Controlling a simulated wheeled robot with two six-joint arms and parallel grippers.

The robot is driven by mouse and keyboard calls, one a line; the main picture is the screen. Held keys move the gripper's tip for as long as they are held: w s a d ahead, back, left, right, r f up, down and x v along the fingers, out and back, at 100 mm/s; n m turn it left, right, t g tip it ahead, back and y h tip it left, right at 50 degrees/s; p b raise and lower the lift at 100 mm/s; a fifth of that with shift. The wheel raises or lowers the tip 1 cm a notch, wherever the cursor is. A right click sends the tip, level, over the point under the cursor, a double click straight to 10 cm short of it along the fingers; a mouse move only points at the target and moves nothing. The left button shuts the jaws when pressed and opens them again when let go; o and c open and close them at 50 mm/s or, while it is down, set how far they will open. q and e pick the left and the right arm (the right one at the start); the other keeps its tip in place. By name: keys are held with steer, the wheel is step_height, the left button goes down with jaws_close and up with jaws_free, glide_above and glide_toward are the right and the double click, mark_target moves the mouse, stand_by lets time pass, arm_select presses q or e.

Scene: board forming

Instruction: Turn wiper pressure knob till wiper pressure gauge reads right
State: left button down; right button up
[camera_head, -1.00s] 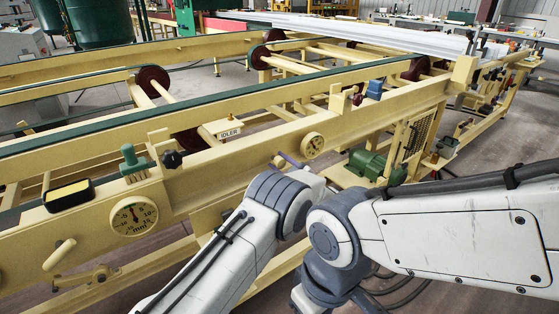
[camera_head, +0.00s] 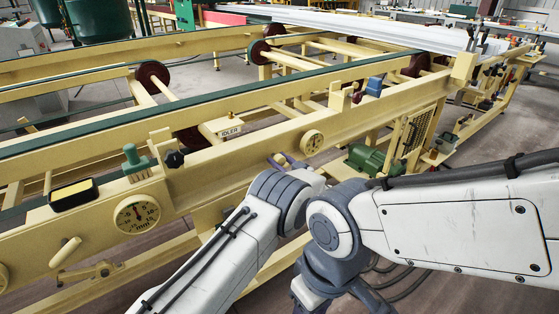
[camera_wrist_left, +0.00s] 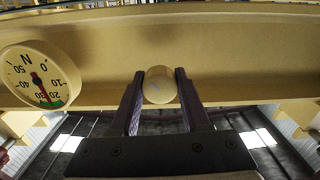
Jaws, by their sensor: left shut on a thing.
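The wiper pressure knob (camera_wrist_left: 159,85) is a round cream knob on the beam, between the two dark fingers of my left gripper (camera_wrist_left: 158,88) in the left wrist view. The gripper is shut on it. The wiper pressure gauge (camera_wrist_left: 40,78), marked N, shows upside down at the left there. Its needle lies across the dial near a green band; the exact reading is too small to tell. The gauge also shows in the head view (camera_head: 313,142). My right gripper is out of view.
A larger mm gauge (camera_head: 137,214), a black star knob (camera_head: 174,159) and a black-framed box (camera_head: 73,194) sit left along the beam. A green motor (camera_head: 374,159) stands beyond my arms. White boards (camera_head: 380,32) lie at the back.

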arm_select(q)
steer(key=shift+f, duration=0.1)
stand_by(0.3)
steer(key=shift+c, duration=1.9)
jaws_free()
steer(key=shift+s, duration=0.1)
